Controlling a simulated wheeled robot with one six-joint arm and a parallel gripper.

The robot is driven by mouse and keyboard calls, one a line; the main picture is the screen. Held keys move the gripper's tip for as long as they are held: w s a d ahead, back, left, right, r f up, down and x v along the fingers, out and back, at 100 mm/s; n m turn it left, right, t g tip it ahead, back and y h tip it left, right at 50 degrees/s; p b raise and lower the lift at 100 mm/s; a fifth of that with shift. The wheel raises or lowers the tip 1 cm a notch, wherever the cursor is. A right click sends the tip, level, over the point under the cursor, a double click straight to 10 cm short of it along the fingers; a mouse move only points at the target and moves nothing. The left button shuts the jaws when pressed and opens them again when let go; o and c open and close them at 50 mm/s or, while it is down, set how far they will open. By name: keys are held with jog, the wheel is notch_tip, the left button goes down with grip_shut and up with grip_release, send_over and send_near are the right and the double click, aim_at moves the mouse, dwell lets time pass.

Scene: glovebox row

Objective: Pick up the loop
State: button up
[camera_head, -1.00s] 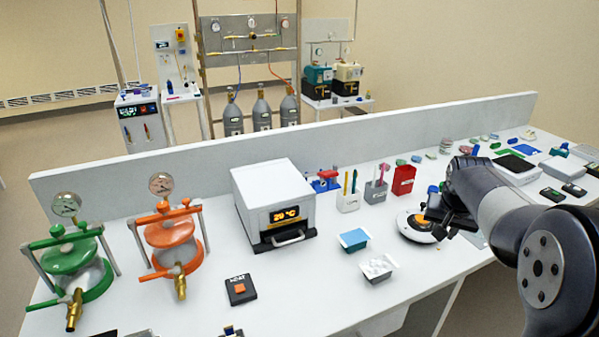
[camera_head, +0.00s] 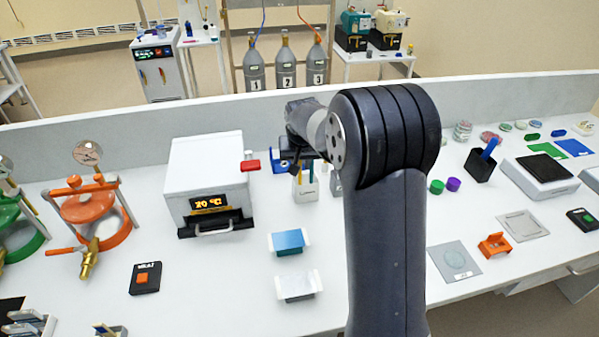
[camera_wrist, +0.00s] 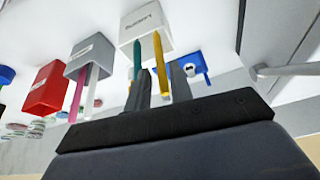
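A white holder (camera_wrist: 146,32) holds a teal stick (camera_wrist: 137,60) and a yellow stick (camera_wrist: 158,60). I cannot tell which stick is the loop; their tips are not clear. My gripper (camera_wrist: 161,78) is open in the wrist view. The yellow stick shows in the gap between its two dark fingers, and the teal stick is by the left finger. I see no contact. In the head view my gripper (camera_head: 292,160) is just above the white holder (camera_head: 306,190), partly hidden by my arm.
In the wrist view a grey holder (camera_wrist: 90,56) with a pink stick and a red box (camera_wrist: 45,88) stand left of the white holder. The oven (camera_head: 206,180) is left of my gripper in the head view. A blue tray (camera_head: 288,242) and white tray (camera_head: 298,286) lie nearer.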

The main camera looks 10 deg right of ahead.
aim_at(300, 178)
jog(key=shift+p+x, duration=0.75)
jog(key=shift+x, duration=1.6)
grip_shut()
